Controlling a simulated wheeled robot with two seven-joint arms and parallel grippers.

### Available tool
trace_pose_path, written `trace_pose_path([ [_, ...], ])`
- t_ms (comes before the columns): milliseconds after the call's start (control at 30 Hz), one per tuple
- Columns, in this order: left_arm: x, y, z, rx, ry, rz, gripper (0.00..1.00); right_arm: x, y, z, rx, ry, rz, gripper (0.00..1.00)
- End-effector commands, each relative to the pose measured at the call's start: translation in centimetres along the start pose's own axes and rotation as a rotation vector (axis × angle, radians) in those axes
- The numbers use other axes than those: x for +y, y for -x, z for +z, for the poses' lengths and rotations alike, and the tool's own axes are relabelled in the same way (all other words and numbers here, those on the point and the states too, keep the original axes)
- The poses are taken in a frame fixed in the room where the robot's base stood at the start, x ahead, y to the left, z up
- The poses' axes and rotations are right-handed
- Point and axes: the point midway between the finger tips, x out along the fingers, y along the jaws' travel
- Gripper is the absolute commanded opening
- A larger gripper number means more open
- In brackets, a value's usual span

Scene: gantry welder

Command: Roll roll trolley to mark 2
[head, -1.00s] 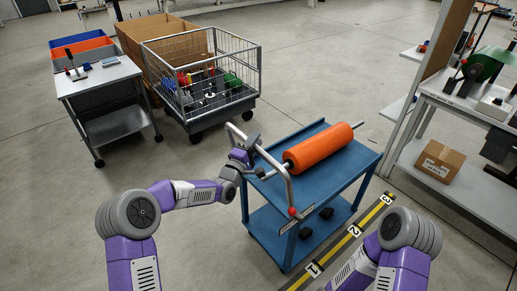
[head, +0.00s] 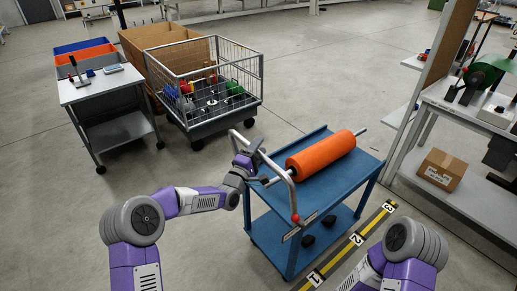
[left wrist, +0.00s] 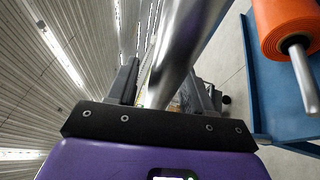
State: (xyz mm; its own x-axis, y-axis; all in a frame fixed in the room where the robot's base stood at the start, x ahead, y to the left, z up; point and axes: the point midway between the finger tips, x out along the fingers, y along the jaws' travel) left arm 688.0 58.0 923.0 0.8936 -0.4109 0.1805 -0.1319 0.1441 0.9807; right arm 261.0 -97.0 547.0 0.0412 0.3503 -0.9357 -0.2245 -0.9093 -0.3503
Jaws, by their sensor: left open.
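The roll trolley (head: 300,193) is a blue two-shelf cart. An orange roll (head: 320,155) on a metal shaft lies on its top. A bent silver push handle (head: 278,165) with a red knob rises at its left end. My left gripper (head: 247,158) is at that handle. In the left wrist view the handle bar (left wrist: 180,45) passes between the open fingers (left wrist: 165,88); contact is unclear. The floor strip (head: 338,258) with marks 1, mark 2 (head: 356,239) and 3 runs beside the trolley's near right side. My right gripper is out of view.
A wire cage cart (head: 205,85) and a grey side table (head: 105,95) stand behind at left. A workbench (head: 450,130) with a cardboard box (head: 441,169) on its lower shelf stands at right. Dark objects (head: 318,233) lie on the trolley's lower shelf.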

Motion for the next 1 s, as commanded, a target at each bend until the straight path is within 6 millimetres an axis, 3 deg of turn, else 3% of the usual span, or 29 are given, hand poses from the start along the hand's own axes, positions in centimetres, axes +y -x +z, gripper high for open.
trace_pose_path([
  [533, 0.1, 6.7, -0.1, 0.001, 0.0, -0.001, 0.51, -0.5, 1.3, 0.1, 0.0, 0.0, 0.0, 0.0],
  [1000, 0.0, 7.5, 0.0, 0.0, 0.0, 0.001, 0.51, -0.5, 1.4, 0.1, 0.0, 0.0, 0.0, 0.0],
])
